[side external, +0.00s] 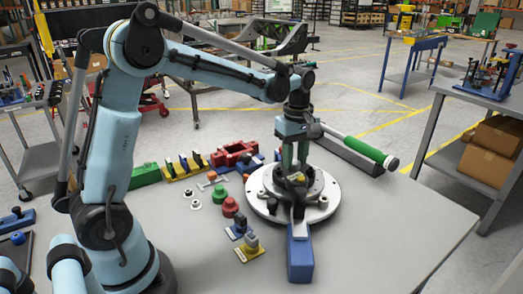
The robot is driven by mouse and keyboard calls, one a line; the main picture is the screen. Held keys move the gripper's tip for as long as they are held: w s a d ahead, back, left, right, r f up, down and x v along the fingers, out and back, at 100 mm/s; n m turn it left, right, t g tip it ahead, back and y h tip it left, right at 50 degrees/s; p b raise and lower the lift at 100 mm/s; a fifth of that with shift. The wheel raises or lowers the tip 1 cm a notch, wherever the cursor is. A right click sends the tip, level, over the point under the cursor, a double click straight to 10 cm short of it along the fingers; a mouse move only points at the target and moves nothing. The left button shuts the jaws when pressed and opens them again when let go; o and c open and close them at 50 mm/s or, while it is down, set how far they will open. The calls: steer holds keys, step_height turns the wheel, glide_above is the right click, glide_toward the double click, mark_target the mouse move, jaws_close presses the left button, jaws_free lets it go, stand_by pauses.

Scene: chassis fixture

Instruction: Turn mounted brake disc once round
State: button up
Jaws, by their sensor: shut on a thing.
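The brake disc (262,203) is a round silver-grey plate lying flat, with a darker raised hub and several studs at its middle. It sits on the grey table, behind a blue block (300,258) that a grey arm links to the hub area. My gripper (297,180) points straight down over the middle of the disc and is shut on its raised hub part. The fingertips and exact contact are partly hidden by the dark hub parts, and the mount under the disc is hidden.
A green-handled bar tool (362,150) lies right of my gripper. Left of the disc are red and green knobs (230,207), small blue and yellow blocks (247,246), and a red block (233,152). The table's (400,240) right side is clear.

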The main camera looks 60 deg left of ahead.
steer(key=n, duration=1)
steer(key=shift+n, duration=0.4)
steer(key=n, duration=0.3)
steer(key=shift+n, duration=0.4)
steer(key=o, duration=0.7)
